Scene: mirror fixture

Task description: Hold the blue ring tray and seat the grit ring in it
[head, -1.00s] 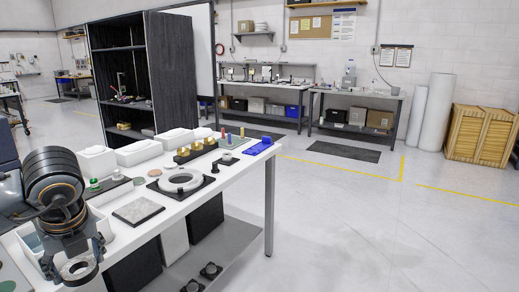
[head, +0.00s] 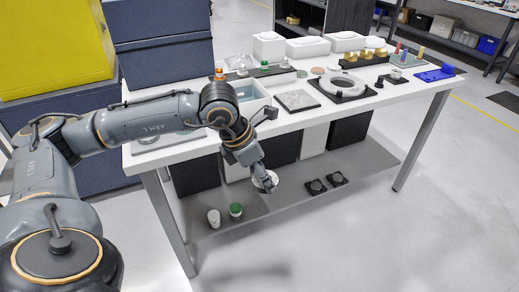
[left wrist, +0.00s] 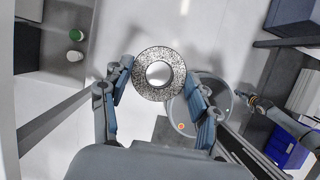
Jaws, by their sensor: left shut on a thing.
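My left gripper (head: 260,172) hangs in front of the white table's front edge, with its fingers pointing down. It is shut on the grit ring (head: 268,182), a pale ring held in the air. In the left wrist view the grit ring (left wrist: 159,94) is speckled grey around a bright round centre, with a finger at each side. The blue ring tray (head: 434,75) appears to be the flat blue piece at the table's far right end, well apart from my gripper. In the left wrist view, a dark arm end at right may be my right gripper (left wrist: 243,97); its fingers are unclear.
The lower shelf (head: 290,205) holds two small cups and two black fixtures. Floor in front is clear.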

